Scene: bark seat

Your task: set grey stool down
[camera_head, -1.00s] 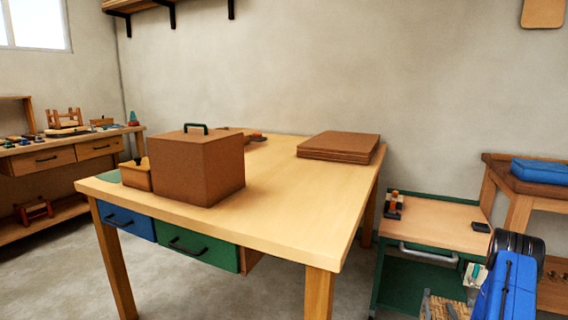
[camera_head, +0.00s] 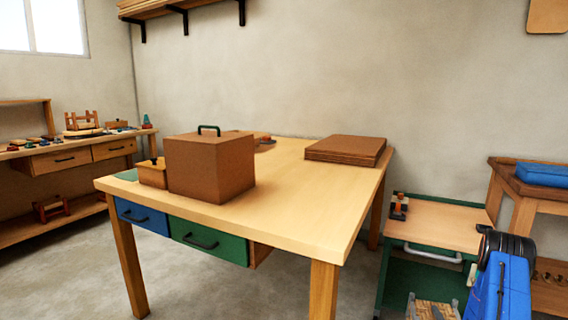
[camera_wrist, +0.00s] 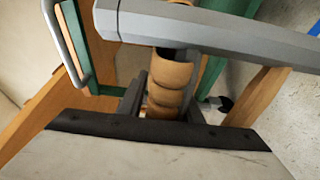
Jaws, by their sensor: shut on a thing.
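The grey stool (camera_head: 432,310) shows in the head view at the bottom edge, right of centre, with a tan woven seat and grey post ends; its lower part is out of frame. In the wrist view its grey bar (camera_wrist: 215,30) crosses the top, and tan wrapped strands (camera_wrist: 165,85) run below it. My gripper (camera_wrist: 162,105) is shut on the stool, with a dark finger on each side of the strands. In the head view my blue arm hides the gripper. I cannot tell whether the stool's legs touch the floor.
A green cart (camera_head: 430,222) with a wooden top stands just behind the stool. A large wooden table (camera_head: 300,205) is to the left, with a brown box (camera_head: 210,168) on it. A side bench (camera_head: 525,190) bearing a blue case (camera_head: 543,174) stands at right.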

